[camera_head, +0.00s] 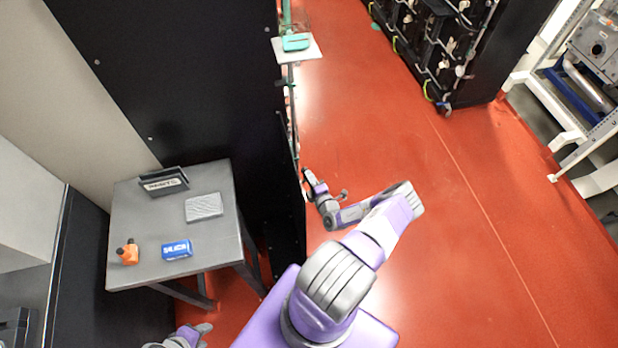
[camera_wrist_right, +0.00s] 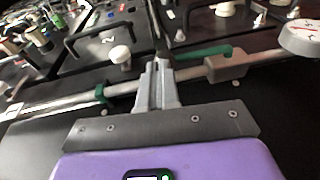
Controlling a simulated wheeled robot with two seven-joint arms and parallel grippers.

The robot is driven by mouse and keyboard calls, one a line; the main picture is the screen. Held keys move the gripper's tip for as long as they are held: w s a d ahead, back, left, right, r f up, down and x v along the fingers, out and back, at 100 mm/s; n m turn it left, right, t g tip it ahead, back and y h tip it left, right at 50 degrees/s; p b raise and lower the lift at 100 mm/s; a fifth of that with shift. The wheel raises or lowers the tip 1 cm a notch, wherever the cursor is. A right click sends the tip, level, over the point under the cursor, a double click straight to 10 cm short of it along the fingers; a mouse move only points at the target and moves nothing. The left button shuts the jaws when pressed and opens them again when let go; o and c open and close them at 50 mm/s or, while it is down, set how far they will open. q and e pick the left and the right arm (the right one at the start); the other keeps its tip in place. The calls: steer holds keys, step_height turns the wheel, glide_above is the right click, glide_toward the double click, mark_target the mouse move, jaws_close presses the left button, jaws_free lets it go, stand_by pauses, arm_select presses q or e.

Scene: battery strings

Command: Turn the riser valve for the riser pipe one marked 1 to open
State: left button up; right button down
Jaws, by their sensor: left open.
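In the right wrist view a grey riser pipe (camera_wrist_right: 60,105) runs across a dark panel. A green valve lever (camera_wrist_right: 205,52) lies close along it beside a grey valve body (camera_wrist_right: 228,66). No number mark is readable. My right gripper (camera_wrist_right: 157,62) has its fingers close together in front of the pipe, at the lever's left end; I cannot tell whether they touch it. In the head view my right gripper (camera_head: 312,182) is low beside the black cabinet's edge, small and partly hidden. My left gripper (camera_head: 200,329) is at the bottom edge, partly cut off, away from the pipe.
A round gauge (camera_wrist_right: 302,38) sits right of the valve. A grey table (camera_head: 140,217) holds a black sign (camera_head: 164,182), a grey pad (camera_head: 204,207), a blue box (camera_head: 177,250) and an orange item (camera_head: 128,252). The red floor (camera_head: 450,230) is open to the right, before another rack (camera_head: 483,85).

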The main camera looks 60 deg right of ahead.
steer(key=shift+r, duration=0.15)
steer(key=r+p+v, duration=0.1)
steer(key=p+v, duration=0.1)
steer(key=v, duration=1.2)
steer(key=shift+w, duration=0.1)
